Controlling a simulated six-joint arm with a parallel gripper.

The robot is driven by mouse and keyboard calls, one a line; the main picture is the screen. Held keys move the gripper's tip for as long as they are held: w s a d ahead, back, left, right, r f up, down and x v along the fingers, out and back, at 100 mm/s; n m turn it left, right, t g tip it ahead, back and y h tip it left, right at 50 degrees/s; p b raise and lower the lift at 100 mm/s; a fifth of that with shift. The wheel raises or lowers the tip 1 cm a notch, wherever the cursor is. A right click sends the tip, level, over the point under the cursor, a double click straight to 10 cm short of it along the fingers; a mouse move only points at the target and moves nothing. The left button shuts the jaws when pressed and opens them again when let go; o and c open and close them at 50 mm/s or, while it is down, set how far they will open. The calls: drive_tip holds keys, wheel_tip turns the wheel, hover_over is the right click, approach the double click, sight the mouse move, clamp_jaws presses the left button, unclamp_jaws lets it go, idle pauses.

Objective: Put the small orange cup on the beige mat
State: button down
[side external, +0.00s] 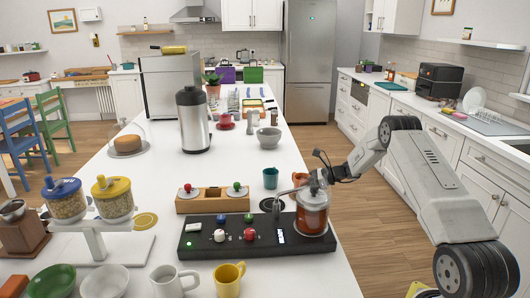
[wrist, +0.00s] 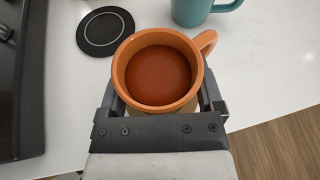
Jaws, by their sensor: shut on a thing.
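The orange cup (wrist: 157,98) stands between the two fingers of my gripper (wrist: 160,104) in the wrist view, and the gripper is shut on it. The cup looks upright, its handle points to the upper right, and its inside is reddish brown. In the side view part of the cup (side external: 299,179) shows behind a glass jar, which also hides most of my gripper (side external: 318,178). A small tan patch shows under the cup's near side in the wrist view; it may be the beige mat, mostly hidden. I cannot tell whether the cup touches it.
A black round coaster (wrist: 105,32) lies left of the cup, and a teal mug (wrist: 197,9) stands beyond it. The glass jar (side external: 312,216) stands on a dark control panel (side external: 205,245) in front. The counter's edge is close on the right.

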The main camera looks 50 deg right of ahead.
drive_tip(key=shift+f, duration=0.2)
drive_tip(key=shift+f, duration=0.15)
unclamp_jaws()
drive_tip(key=shift+s+d+r, duration=0.1)
drive_tip(key=shift+r, duration=0.1)
drive_tip(key=v, duration=1.1)
drive_tip(key=shift+s+d+r, duration=0.15)
drive_tip(key=shift+s+r, duration=0.05)
drive_tip(key=shift+s, duration=0.05)
